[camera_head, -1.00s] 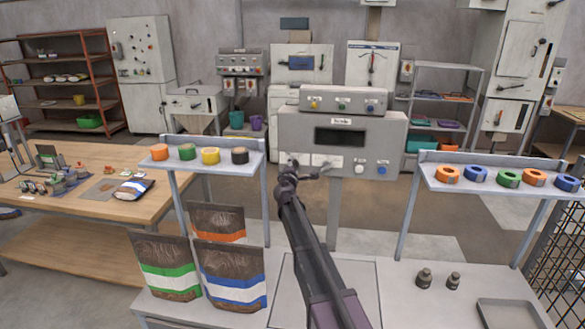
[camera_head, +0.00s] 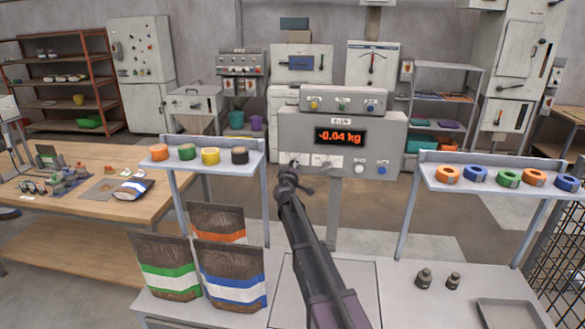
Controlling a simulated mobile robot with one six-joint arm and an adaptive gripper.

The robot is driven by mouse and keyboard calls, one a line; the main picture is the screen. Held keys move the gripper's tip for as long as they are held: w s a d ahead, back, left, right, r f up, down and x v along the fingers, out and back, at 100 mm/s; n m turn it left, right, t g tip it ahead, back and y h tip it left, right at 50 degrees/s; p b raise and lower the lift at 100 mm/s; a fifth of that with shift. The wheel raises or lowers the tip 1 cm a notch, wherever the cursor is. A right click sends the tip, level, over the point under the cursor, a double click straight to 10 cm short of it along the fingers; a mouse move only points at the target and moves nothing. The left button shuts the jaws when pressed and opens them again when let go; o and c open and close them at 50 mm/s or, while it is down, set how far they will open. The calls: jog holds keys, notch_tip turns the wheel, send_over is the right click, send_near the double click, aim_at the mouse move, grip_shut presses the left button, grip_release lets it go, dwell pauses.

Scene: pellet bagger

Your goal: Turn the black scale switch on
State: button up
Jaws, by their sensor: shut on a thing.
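The grey scale panel (camera_head: 393,137) stands upright behind the bench. Its display (camera_head: 341,136) is lit and reads -0.04 kg in orange. My gripper (camera_head: 298,168) is at the panel's lower left, where the black scale switch would be. The switch itself is too small and hidden by the gripper to make out. The fingers look closed at the panel face. My arm reaches up to it from the bottom of the view.
Left of the arm stand several brown bags (camera_head: 232,274). A left shelf (camera_head: 214,153) and a right shelf (camera_head: 500,186) hold several tape rolls. Two dark weights (camera_head: 424,279) and a grey tray (camera_head: 507,313) are on the bench at right.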

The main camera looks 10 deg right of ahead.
jog(key=shift+w, duration=0.1)
dwell(0.4)
jog(key=o, duration=1.1)
jog(key=v, duration=1.2)
jog(key=shift+d, duration=0.1)
